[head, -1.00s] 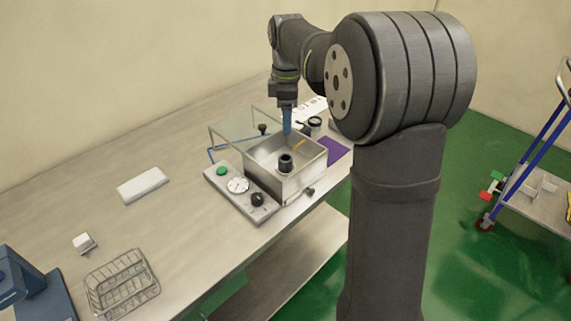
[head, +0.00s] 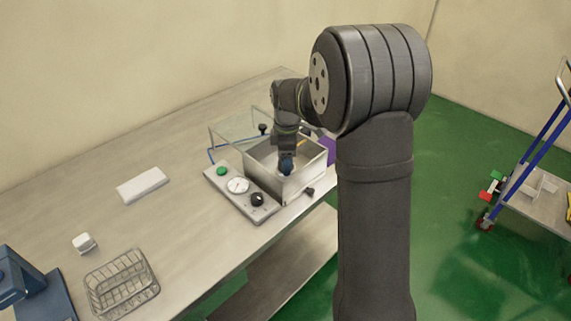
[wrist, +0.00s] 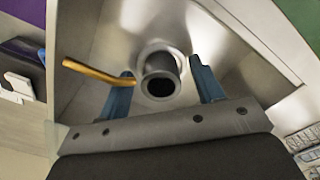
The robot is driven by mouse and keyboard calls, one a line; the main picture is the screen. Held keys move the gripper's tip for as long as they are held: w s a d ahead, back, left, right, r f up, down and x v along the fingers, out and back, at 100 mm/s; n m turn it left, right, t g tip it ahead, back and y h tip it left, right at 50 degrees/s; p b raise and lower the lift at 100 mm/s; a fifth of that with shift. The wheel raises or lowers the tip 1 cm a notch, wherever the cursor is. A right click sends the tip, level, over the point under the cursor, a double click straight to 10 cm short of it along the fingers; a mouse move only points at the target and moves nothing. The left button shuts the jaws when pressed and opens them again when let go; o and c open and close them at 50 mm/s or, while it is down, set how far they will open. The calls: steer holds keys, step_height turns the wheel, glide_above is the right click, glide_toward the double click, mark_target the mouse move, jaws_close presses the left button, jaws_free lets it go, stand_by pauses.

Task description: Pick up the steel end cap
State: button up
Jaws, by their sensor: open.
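The steel end cap, a grey hollow flanged cylinder (wrist: 160,74), stands on the floor of an open steel box (head: 304,184). In the wrist view it lies between the two blue fingers of my gripper (wrist: 160,66), which are open on either side of it with visible gaps. In the head view my gripper (head: 286,165) points down into the box and hides the cap. A clear lid (head: 228,138) stands raised at the box's back left.
The box walls are close around my gripper. A yellow-brown rod (wrist: 93,71) juts in near the left finger. A control panel (head: 225,190) with a green button, gauge and black knob adjoins the box. A white block (head: 143,186) and wire basket (head: 121,284) stand at left.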

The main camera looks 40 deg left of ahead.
steer(key=shift+f, duration=0.1)
steer(key=shift+c, duration=0.2)
jaws_close()
